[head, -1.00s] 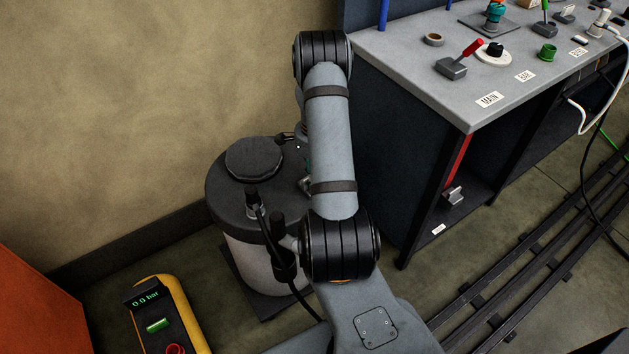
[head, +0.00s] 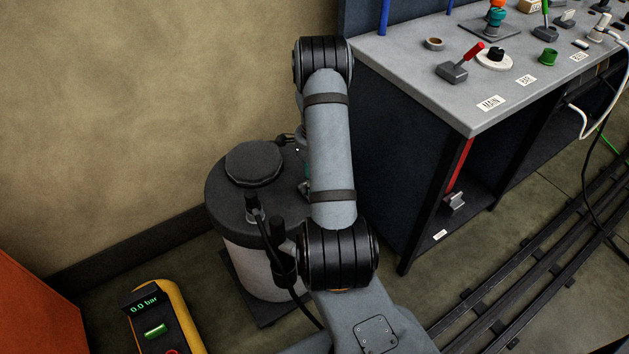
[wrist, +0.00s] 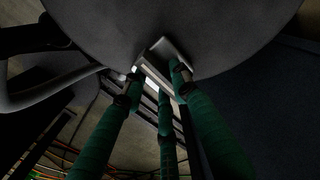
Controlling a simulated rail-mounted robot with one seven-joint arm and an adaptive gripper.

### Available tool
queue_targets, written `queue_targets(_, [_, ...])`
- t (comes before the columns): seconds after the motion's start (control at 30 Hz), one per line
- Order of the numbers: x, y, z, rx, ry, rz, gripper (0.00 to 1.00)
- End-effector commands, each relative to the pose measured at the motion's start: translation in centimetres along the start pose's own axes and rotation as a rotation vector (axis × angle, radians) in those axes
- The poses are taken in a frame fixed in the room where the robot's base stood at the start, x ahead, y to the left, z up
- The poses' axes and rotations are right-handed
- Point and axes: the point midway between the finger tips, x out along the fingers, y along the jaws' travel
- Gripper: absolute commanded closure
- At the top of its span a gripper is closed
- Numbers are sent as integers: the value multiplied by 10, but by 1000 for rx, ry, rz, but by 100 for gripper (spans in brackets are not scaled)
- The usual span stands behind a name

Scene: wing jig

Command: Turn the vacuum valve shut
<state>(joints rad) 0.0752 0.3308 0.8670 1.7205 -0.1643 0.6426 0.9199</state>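My gripper (wrist: 158,80) has green fingers with dark tips, spread around a small grey metal part (wrist: 173,52) in the wrist view. This part sits at the lower edge of a large dark round surface (wrist: 215,25). Whether the fingers touch or clamp it I cannot tell. In the head view my arm hides nearly all of the gripper, beside a drum-shaped vessel (head: 225,195) with a dark lid. I cannot make out the vacuum valve for certain; the grey part may be its handle.
A yellow unit (head: 178,310) at the lower left reads 0.0 bar. A black hose (head: 268,230) runs by the vessel. A grey bench (head: 400,65) with a red-handled lever (head: 460,65) stands right. Dark rails (head: 540,270) cross the floor; the wall (head: 130,110) is behind.

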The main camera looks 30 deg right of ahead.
Motion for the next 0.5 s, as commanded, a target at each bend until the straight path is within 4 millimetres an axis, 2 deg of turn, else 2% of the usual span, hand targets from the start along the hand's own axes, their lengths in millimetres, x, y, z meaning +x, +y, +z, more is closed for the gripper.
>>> queue_targets(0.13, [0, 0, 0, -1, 0, 0, 62])
queue_targets(0.4, [0, 0, 0, -2, 0, 0, 61])
queue_targets(0.5, [-6, -1, 0, -3, 2, -2, 61])
